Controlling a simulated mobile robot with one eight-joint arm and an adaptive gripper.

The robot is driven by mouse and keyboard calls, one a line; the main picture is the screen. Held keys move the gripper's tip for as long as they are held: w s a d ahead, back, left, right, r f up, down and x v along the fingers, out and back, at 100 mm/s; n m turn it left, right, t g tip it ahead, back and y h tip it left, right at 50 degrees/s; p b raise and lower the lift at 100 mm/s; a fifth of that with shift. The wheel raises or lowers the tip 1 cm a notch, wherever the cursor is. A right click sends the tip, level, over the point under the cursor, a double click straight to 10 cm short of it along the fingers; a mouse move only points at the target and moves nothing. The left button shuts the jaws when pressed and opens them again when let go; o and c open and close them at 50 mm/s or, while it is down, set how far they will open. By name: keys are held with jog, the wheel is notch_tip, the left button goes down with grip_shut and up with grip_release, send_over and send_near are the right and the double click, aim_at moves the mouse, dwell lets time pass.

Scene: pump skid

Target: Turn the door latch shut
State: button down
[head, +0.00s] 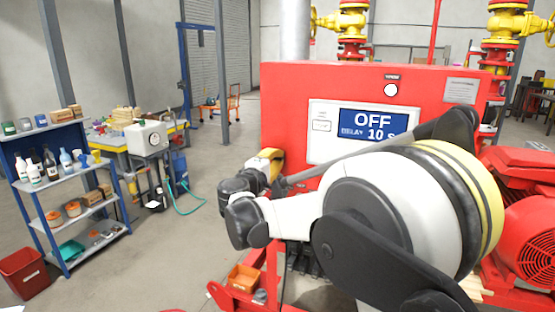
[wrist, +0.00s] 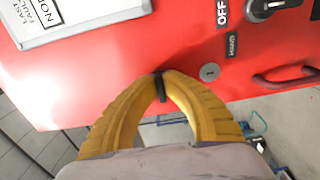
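The red cabinet (head: 285,100) fills the middle of the head view and the top of the wrist view (wrist: 110,90). A small black bar, which looks like the door latch (wrist: 162,96), shows on the red face near the cabinet's lower edge in the wrist view. The yellow fingers of my gripper (wrist: 160,76) come together around this bar, with their tips at its two sides. In the head view my gripper (head: 270,158) is at the cabinet's left side, partly hidden by my wrist. The latch is hidden there.
A round keyhole lock (wrist: 209,72), a red handle (wrist: 288,78) and a black switch (wrist: 268,6) sit to the right of my fingers. The display panel (head: 372,124) reads OFF. A shelf of bottles (head: 78,172) stands left, with open floor between.

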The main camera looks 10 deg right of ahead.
jog(key=c, duration=1.5)
grip_release()
jog(key=shift+w, duration=0.1)
jog(key=shift+c, duration=0.2)
jog(key=v, duration=1.2)
jog(key=shift+d, duration=0.1)
